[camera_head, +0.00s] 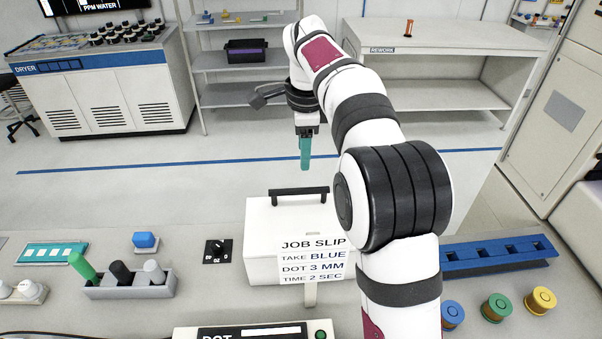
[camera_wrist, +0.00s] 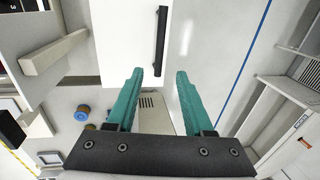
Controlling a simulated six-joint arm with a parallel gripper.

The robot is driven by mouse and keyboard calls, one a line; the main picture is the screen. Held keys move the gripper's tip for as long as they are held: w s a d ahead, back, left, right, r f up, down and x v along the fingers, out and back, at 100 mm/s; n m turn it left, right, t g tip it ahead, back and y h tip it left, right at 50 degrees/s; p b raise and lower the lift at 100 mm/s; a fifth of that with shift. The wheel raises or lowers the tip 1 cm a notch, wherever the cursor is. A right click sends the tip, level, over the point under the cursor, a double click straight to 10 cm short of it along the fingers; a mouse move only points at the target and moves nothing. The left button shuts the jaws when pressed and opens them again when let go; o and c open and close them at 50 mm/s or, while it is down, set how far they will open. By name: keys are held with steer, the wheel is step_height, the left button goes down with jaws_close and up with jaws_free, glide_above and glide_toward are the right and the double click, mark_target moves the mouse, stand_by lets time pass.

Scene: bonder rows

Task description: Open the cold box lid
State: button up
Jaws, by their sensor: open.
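The cold box (camera_head: 265,230) is a white box on the bench in front of me, with its lid shut. A dark bar handle (camera_head: 299,191) stands along the lid's far edge. In the wrist view the handle (camera_wrist: 161,40) lies ahead of the fingertips, with the white lid (camera_wrist: 122,40) beside it. My gripper (camera_head: 306,165) has teal fingers and hangs above and beyond the handle, apart from it. The wrist view shows its two fingers (camera_wrist: 160,74) spread, with nothing between them. My arm hides the right part of the box.
A job slip (camera_head: 312,262) stands before the box. A dial (camera_head: 218,251), a blue block (camera_head: 145,241) and a rack of pegs (camera_head: 130,287) lie to the left. A blue slotted rail (camera_head: 490,257) and several spools (camera_head: 497,306) are at the right. Space above the lid is clear.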

mark_target(303, 189)
steer(key=f, duration=0.4)
steer(key=w+f, duration=0.1)
steer(key=f, duration=0.3)
steer(key=w+f, duration=0.1)
steer(key=f, duration=0.3)
steer(key=shift+w+f, duration=0.15)
steer(key=shift+w, duration=0.05)
jaws_close()
stand_by(0.7)
